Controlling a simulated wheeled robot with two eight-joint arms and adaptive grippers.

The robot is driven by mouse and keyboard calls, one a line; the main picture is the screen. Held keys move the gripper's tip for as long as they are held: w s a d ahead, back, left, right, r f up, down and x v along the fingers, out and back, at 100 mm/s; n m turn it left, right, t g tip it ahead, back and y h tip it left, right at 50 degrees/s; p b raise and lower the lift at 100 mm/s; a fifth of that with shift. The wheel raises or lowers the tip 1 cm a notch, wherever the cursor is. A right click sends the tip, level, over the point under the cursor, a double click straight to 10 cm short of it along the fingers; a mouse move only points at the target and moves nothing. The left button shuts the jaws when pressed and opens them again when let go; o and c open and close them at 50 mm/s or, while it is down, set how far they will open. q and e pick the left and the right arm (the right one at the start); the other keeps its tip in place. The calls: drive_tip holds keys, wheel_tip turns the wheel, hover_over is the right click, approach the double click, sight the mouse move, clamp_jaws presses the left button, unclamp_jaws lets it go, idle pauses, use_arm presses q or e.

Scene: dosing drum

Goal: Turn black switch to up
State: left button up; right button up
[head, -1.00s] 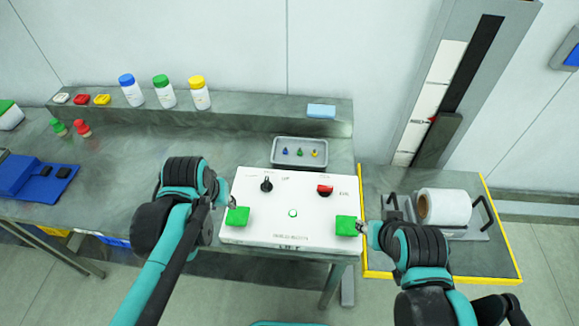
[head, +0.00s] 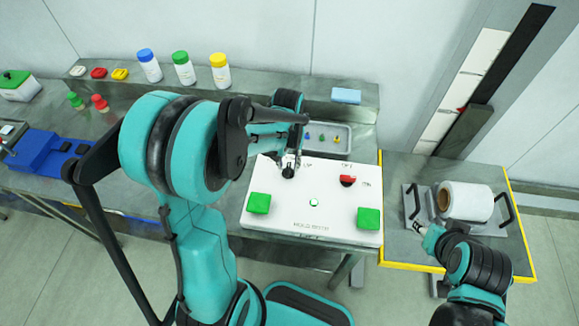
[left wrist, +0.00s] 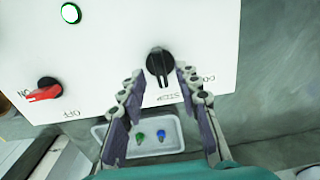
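The black switch (head: 288,172) is at the upper left of the white panel (head: 330,226). In the left wrist view the black switch (left wrist: 160,62) shows as a round knob with a raised grip, which points towards the tray side. My left gripper (head: 292,158) is at the black switch, its arm reaching over from the left. In the left wrist view the left gripper (left wrist: 160,72) is open, one finger on each side of the knob; I cannot tell whether they touch it. My right gripper (head: 418,228) is right of the panel, too small to judge.
A red switch (head: 348,180) and two green buttons (head: 259,203) (head: 368,218) are on the panel. A grey tray (head: 345,150) with small coloured pieces lies behind it. Several bottles line the back shelf.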

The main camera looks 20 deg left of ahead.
use_arm(q)
drive_tip(key=shift+f, duration=0.95)
clamp_jaws()
drive_tip(key=shift+m, duration=0.4)
drive_tip(key=m+b, duration=0.1)
drive_tip(key=m, duration=0.2)
drive_tip(key=shift+m, duration=2.6)
drive_tip(key=shift+b, duration=0.3)
